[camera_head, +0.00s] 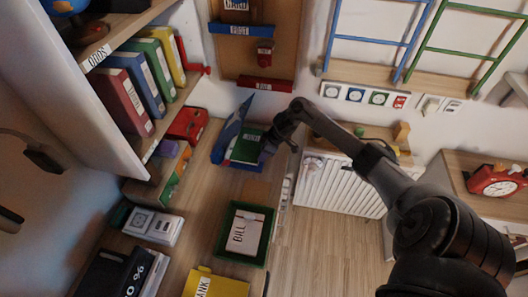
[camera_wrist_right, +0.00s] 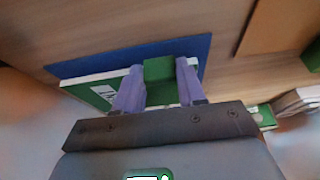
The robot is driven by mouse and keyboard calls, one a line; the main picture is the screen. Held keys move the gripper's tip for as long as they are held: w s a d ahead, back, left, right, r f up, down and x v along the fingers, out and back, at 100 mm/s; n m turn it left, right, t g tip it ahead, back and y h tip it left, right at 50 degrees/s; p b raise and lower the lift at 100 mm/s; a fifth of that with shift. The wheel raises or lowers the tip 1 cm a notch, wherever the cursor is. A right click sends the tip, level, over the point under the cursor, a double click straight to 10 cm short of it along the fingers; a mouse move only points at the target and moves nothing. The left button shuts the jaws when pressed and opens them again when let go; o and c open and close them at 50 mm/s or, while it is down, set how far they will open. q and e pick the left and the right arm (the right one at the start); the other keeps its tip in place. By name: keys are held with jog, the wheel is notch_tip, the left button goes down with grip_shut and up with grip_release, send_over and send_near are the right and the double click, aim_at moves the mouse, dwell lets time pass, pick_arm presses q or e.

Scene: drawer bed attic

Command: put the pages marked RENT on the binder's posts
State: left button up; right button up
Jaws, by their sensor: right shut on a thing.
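The blue binder (camera_head: 228,128) lies open on the wooden desk, one cover standing up at the left. The green-topped pages (camera_head: 245,150) are over its other side, with a white label too small to read surely. In the wrist view, the pages (camera_wrist_right: 104,92) show a green face and white edge, above or on a blue cover (camera_wrist_right: 190,50). My right gripper (camera_head: 269,149) is at their right edge. Its purple fingers (camera_wrist_right: 158,82) are shut on a green block (camera_wrist_right: 158,70) at that edge. The binder's posts are hidden. No left gripper can be made out.
A green tray (camera_head: 262,253) with BILL pages (camera_head: 245,232) stands nearer me, beside a yellow binder (camera_head: 217,284). Upright binders (camera_head: 147,75) fill the left shelf. A red object (camera_head: 187,124) lies left of the binder. A red clock (camera_head: 495,181) is at the far right.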

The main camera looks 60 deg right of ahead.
jog(key=shift+f, duration=0.6)
jog(key=o, duration=1.1)
jog(key=shift+o, duration=0.2)
jog(key=p+v, duration=0.3)
jog(key=v, duration=0.7)
jog(key=shift+r, duration=0.4)
jog(key=shift+s, duration=0.15)
